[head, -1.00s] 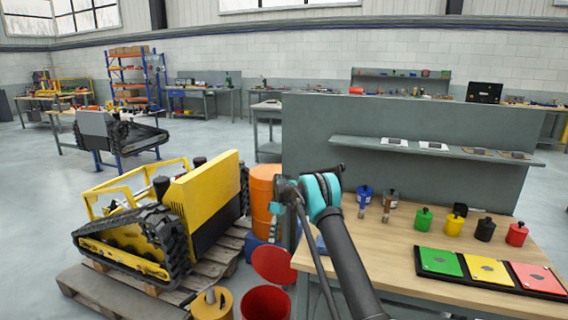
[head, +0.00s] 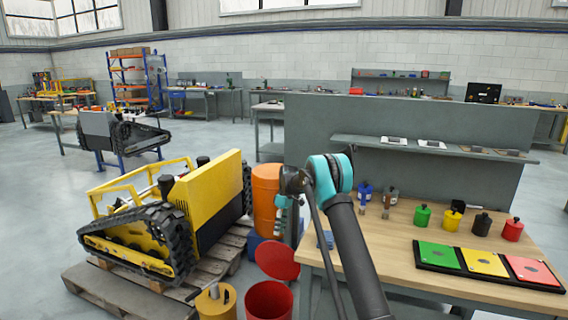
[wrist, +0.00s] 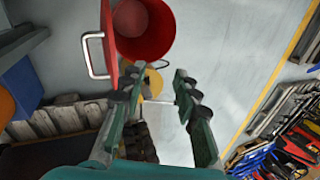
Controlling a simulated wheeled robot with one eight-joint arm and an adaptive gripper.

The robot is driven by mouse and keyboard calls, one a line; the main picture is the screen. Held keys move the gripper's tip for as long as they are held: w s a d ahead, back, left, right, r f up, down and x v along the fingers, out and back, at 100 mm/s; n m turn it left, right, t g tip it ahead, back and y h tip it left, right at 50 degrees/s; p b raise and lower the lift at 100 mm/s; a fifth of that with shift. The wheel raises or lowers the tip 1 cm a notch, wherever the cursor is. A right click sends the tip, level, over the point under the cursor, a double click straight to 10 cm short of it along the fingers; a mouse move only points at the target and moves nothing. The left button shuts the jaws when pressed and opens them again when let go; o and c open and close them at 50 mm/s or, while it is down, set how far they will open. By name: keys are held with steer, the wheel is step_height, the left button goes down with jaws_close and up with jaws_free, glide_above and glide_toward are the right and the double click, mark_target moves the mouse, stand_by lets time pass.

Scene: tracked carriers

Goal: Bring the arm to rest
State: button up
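My gripper (wrist: 158,90) shows in the wrist view with its two fingers spread apart and nothing between them. It points down over the floor area near a red bucket (wrist: 150,45).
A wooden workbench (head: 400,262) stands at right with several coloured canisters and a green-yellow-red panel tray (head: 428,265). A yellow tracked carrier (head: 212,195) sits on a pallet at left. An orange barrel (head: 266,190), red bucket (head: 268,300) and yellow can (head: 214,304) stand between them.

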steer(key=s+d+r+m+t, duration=0.45)
steer(key=s+d+r, duration=0.4)
steer(key=r, duration=0.25)
steer(key=s+d+r+m+t, duration=0.1)
steer(key=s+d, duration=0.1)
steer(key=s, duration=0.2)
steer(key=s+d+r+m, duration=0.1)
steer(key=s+d+r, duration=0.1)
steer(key=s+d, duration=0.1)
steer(key=s+d+r+m+t, duration=0.1)
steer(key=s+d+r+m, duration=0.1)
steer(key=s, duration=0.2)
steer(key=shift+s+d+t+h, duration=0.2)
steer(key=shift+s+t+h, duration=0.1)
steer(key=shift+t+h, duration=0.1)
steer(key=s+d+m+t+h, duration=0.1)
steer(key=s+d+m+t, duration=0.3)
steer(key=s, duration=0.9)
steer(key=s+f+g, duration=0.2)
steer(key=s+f, duration=0.2)
steer(key=s, duration=0.2)
steer(key=s+d+f+g, duration=0.1)
steer(key=s+f, duration=0.3)
steer(key=s, duration=0.3)
steer(key=shift+s+f+g, duration=0.15)
steer(key=shift+s+g, duration=0.1)
steer(key=shift+g, duration=0.1)
